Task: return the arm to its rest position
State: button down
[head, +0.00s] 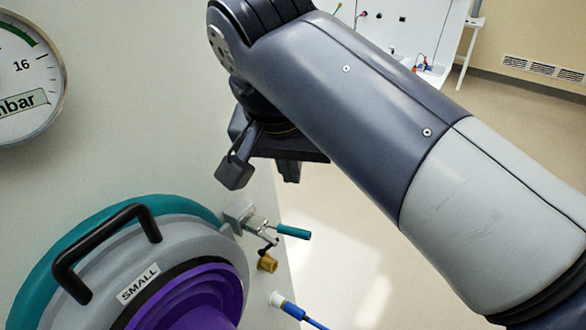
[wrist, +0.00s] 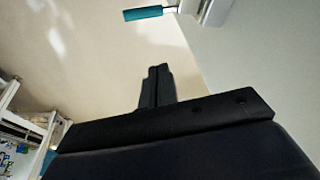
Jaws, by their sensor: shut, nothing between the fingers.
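My arm (head: 350,100) reaches across the head view from the lower right to the upper middle, bent at a joint near the top. My gripper (head: 289,172) hangs below that joint, partly hidden by the arm, in front of the glovebox panel's edge. In the wrist view my gripper (wrist: 157,72) shows its dark fingers together, with nothing between them. The gripper is above and apart from the teal-handled latch (head: 292,231). The teal handle also shows at the top of the wrist view (wrist: 143,13).
A round port door (head: 205,244) marked SMALL, with a black handle (head: 105,240), is at lower left. A brass fitting (head: 267,263) and a blue hose connector (head: 291,309) stick out beside it. A gauge (head: 28,75) is at upper left. Bare floor (head: 345,235) lies right of the panel.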

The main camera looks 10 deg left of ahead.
jog(key=d+x, duration=0.1)
jog(key=x, duration=0.8)
jog(key=s, duration=0.4)
jog(key=shift+s+a+r, duration=0.1)
jog(key=shift+s, duration=0.05)
jog(key=shift+a, duration=0.1)
